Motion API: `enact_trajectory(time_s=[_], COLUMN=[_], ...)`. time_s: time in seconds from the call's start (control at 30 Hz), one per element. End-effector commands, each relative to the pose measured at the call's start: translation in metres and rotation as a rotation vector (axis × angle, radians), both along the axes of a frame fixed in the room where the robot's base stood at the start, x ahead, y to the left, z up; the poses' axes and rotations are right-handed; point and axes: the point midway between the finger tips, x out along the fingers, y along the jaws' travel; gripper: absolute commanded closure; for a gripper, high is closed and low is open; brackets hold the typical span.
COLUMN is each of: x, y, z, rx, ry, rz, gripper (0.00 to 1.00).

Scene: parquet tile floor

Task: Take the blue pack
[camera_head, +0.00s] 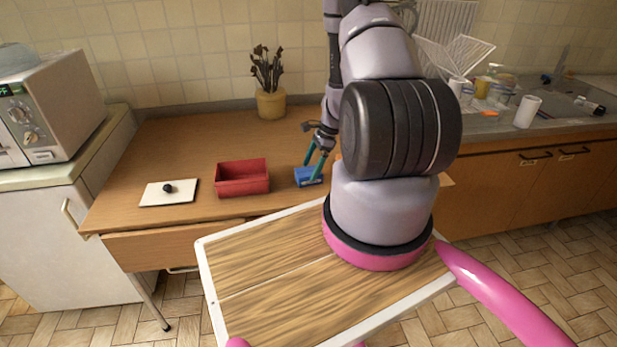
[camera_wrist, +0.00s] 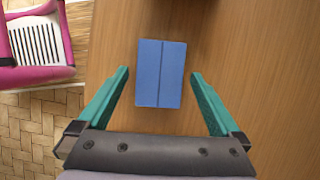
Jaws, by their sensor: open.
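The blue pack (camera_head: 304,176) lies on the wooden table near its front edge, just right of the red bin. In the wrist view the blue pack (camera_wrist: 160,73) is a flat rectangle with a seam down its middle. My gripper (camera_head: 317,165) is above the pack, with its two teal fingers pointing down. In the wrist view my gripper (camera_wrist: 160,75) is open, with one finger on each side of the pack and a gap to it on both sides. The fingers reach alongside the pack's nearer half in that view. Part of the pack is hidden behind a finger in the head view.
A red bin (camera_head: 243,188) stands just left of the pack. A plant pot (camera_head: 271,103) stands at the table's back. A microwave (camera_head: 60,110) is at left. The table's middle (camera_head: 200,140) is clear.

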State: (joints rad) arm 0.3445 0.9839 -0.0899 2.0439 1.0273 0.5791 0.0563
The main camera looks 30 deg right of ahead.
Motion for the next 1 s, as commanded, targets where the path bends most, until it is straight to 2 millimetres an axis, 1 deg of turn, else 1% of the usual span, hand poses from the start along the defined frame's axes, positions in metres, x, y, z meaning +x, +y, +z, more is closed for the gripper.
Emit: enact_trajectory(time_s=[0.03,0.1,0.17,0.27,0.43,0.47,0.5,0.57,0.6,0.67,0.7,0.9,1.0], x=[0.0,0.0,0.001,0.001,0.002,0.002,0.002,0.002,0.002,0.002,0.002,0.002,0.002], y=[0.004,0.007,0.009,0.01,0.01,0.01,0.01,0.01,0.01,0.01,0.01,0.01,0.01], z=[-0.008,-0.016,-0.02,-0.023,-0.023,-0.023,-0.023,-0.023,-0.023,-0.023,-0.023,-0.022,-0.017], rx=[0.001,0.001,0.001,0.0,0.0,0.0,0.0,0.0,0.0,0.0,0.0,0.0,0.0], ry=[0.002,0.002,0.001,0.0,0.0,0.0,0.0,0.0,0.0,0.0,-0.001,-0.001,-0.002], rz=[0.0,0.0,-0.001,0.0,0.001,0.001,0.001,0.0,0.001,0.001,0.001,0.001,0.0], gripper=[0.0,0.0,0.0,0.0,0.0,0.08,0.23,0.46,0.61,0.84,0.87,0.87,0.87])
